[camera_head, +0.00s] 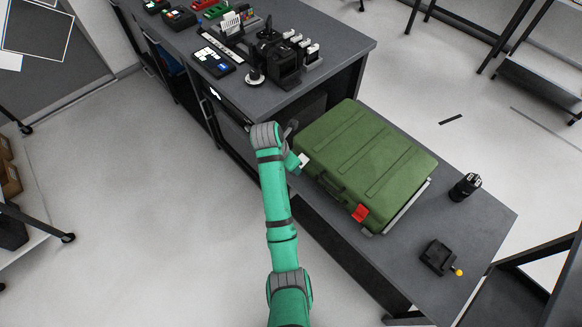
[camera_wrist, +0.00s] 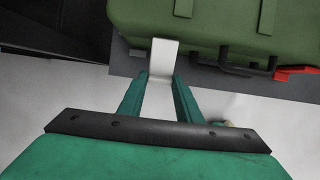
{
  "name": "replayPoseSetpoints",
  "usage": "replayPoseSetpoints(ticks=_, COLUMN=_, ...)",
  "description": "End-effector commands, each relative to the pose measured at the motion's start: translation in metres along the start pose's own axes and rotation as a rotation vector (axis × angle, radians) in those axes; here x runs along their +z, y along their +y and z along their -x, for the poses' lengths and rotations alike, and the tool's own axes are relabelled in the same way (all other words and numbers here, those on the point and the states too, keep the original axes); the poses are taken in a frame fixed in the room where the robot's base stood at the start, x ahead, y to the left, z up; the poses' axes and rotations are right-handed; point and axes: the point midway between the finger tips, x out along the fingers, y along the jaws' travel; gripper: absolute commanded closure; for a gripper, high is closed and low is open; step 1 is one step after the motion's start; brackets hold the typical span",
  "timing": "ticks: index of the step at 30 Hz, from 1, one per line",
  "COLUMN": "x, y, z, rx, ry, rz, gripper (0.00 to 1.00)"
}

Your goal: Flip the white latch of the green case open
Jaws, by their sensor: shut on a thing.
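The green case (camera_head: 365,150) lies closed on the low dark bench, and its front side shows at the top of the wrist view (camera_wrist: 210,28). The white latch (camera_wrist: 163,57) sticks out from the case's front towards me. My gripper (camera_wrist: 161,80) is shut on the white latch, with its two fingertips at the latch's lower end. In the head view my gripper (camera_head: 297,164) is at the case's left front corner, and the white latch (camera_head: 305,161) shows only as a small patch there. A red latch (camera_head: 360,212) is on the same front side, farther right.
The case's dark handle (camera_wrist: 247,62) lies between the latches, right of my fingers. A taller bench (camera_head: 345,45) with devices stands behind left. A black cylinder (camera_head: 465,186) and a small box with a yellow knob (camera_head: 438,257) stand right. Open floor lies left.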

Motion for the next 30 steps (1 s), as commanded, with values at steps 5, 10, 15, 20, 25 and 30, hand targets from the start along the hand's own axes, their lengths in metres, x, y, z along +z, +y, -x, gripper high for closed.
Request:
replayPoseSetpoints(ticks=5, x=0.0044, y=0.0007, z=0.0040, rx=0.003, ry=0.066, rz=-0.001, gripper=0.91)
replayPoseSetpoints(ticks=10, x=0.0050, y=0.0004, z=0.0052, rx=0.002, ry=0.100, rz=-0.001, gripper=0.91)
replayPoseSetpoints(ticks=15, x=0.0053, y=0.0007, z=0.0058, rx=0.003, ry=0.110, rz=-0.001, gripper=0.91)
replayPoseSetpoints(ticks=20, x=0.0053, y=0.0007, z=0.0059, rx=0.003, ry=0.110, rz=-0.001, gripper=0.91)
replayPoseSetpoints(ticks=25, x=0.0054, y=0.0006, z=0.0059, rx=0.002, ry=0.109, rz=-0.002, gripper=0.59)
replayPoseSetpoints(ticks=30, x=0.0051, y=0.0004, z=0.0058, rx=0.001, ry=0.109, rz=-0.002, gripper=0.50)
